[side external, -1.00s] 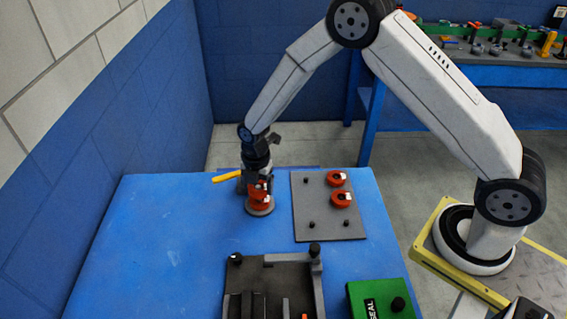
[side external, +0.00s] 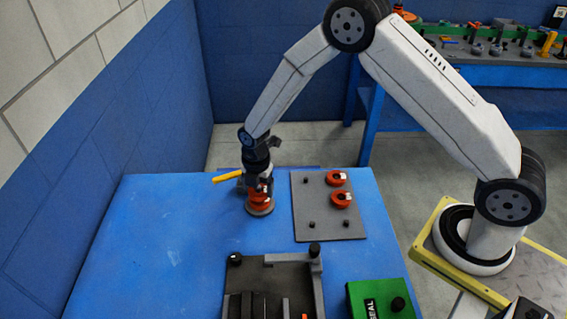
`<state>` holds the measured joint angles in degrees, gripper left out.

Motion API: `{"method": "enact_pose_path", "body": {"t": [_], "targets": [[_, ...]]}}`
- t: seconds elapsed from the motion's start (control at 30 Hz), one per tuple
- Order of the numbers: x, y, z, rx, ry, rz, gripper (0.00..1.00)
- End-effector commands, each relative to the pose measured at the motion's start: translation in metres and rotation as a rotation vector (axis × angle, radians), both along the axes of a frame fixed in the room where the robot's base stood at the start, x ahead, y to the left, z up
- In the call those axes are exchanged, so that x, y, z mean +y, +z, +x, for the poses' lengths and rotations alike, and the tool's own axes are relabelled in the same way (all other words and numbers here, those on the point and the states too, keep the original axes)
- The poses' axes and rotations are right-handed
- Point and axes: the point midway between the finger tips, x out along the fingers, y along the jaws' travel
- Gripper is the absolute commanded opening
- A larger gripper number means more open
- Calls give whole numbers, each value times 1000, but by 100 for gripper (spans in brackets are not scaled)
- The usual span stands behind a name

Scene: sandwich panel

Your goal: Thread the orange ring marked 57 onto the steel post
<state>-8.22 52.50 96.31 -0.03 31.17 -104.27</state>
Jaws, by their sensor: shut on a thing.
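My gripper (side external: 258,187) points down at the back left of the blue table and is shut on an orange ring (side external: 256,201). The ring is just above or on a round grey base (side external: 262,211). The steel post is not visible; the gripper and ring hide what stands at the middle of the base. I cannot tell whether the ring is around a post. The number on the held ring is too small to read. Two more orange rings with white labels, one farther back (side external: 336,178) and one nearer (side external: 342,199), sit on a grey plate.
The grey plate (side external: 313,205) has several small dark pegs. A yellow handle (side external: 227,177) sticks out left of my gripper. A dark fixture (side external: 245,272) and a green box (side external: 371,290) stand at the front. The left part of the blue table (side external: 150,240) is clear.

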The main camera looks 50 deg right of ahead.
Motion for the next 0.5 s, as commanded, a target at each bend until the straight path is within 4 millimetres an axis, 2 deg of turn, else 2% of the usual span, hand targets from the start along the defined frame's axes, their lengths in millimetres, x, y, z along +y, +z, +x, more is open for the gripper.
{"method": "enact_pose_path", "body": {"t": [0.5], "targets": [[0, -8, 0, -1, 0, 0, 22]]}}
